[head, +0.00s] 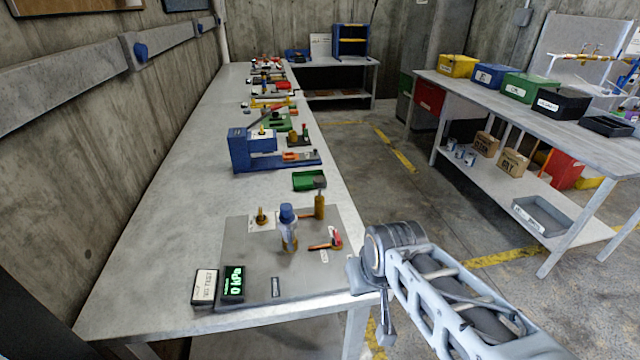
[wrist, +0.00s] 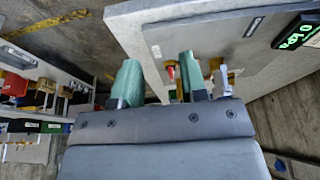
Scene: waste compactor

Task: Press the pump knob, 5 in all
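The pump stands upright on a grey plate (head: 250,265) on the long bench. It has a clear body and a blue knob (head: 287,211) on top. A small black display (head: 233,283) beside it reads 0 kPa in green. In the wrist view the pump (wrist: 222,82) shows small, beyond and right of the fingers. My gripper (wrist: 158,75) has two green fingers held apart with nothing between them. In the head view my arm is at the right, beside the bench's front right edge, apart from the pump; its fingers are hard to make out there.
On the plate are a brass post (head: 319,206), a red-handled valve (head: 328,243) and a small brass fitting (head: 261,217). A labelled box (head: 205,287) stands at the plate's left. Open floor lies right of the bench.

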